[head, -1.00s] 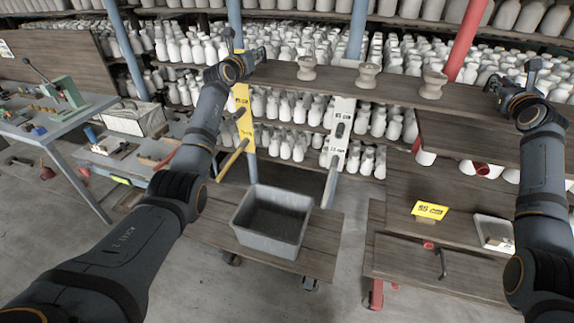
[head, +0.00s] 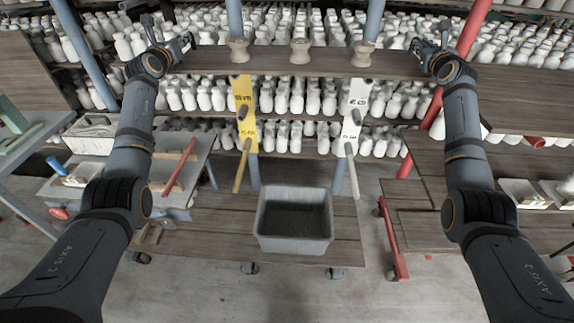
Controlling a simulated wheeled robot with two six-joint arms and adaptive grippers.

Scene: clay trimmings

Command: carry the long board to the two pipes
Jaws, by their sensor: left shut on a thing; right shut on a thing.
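The long brown board (head: 270,62) runs level across the upper part of the head view, with three small clay pots standing on it: left (head: 239,51), middle (head: 300,51) and right (head: 362,54). My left gripper (head: 184,43) is shut on its left end and my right gripper (head: 420,46) on its right end. Below the board in the picture, the two blue-grey pipes carry a yellow plate (head: 246,131) on the left pipe (head: 254,172) and a white plate (head: 353,98) on the right pipe (head: 338,176). Each plate has pegs sticking out. The board hides part of both pipes.
A grey bin (head: 294,245) stands on a low wheeled wooden platform (head: 205,235) below the plates. A wooden bench (head: 460,238) is at right, and a cluttered cart (head: 199,160) at left. Shelves of white bottles fill the back. Grey floor shows in front.

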